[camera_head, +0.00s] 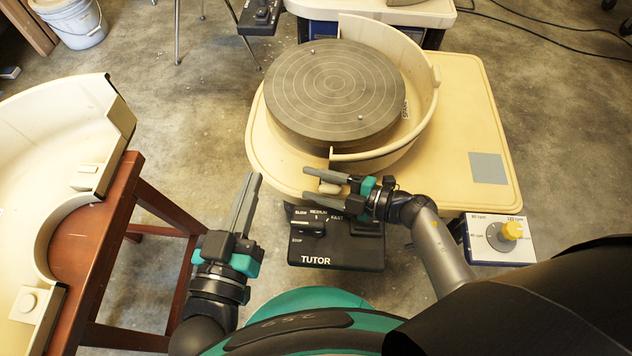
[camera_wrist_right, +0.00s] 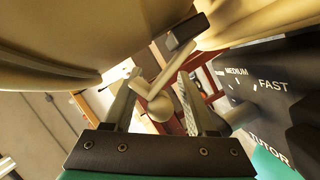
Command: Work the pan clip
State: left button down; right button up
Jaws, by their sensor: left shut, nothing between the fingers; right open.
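The cream pan half (camera_head: 424,82) stands around the grey wheel head (camera_head: 338,88), on the cream wheel deck (camera_head: 478,110). The beige pan clip (camera_head: 329,188) is at the deck's front edge; in the right wrist view (camera_wrist_right: 160,107) it shows a rounded knob and a slanted lever. My right gripper (camera_head: 308,184) is open, its fingers on either side of the clip; I cannot tell whether they touch it. My left gripper (camera_head: 252,178) is shut and empty, left of the deck, pointing away from me. The second pan half (camera_head: 50,115) lies on the wooden table at left.
The black TUTOR pedal box (camera_head: 335,252) is below my right gripper. The wooden table (camera_head: 95,240) borders my left arm. Open floor (camera_head: 190,110) lies between table and wheel.

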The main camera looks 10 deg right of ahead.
grip_shut()
dwell(0.5)
jog(key=shift+s+f+n+t, duration=0.4)
jog(key=shift+n+t, duration=0.1)
jog(key=shift+n, duration=0.4)
grip_release()
jog(key=shift+r, duration=0.1)
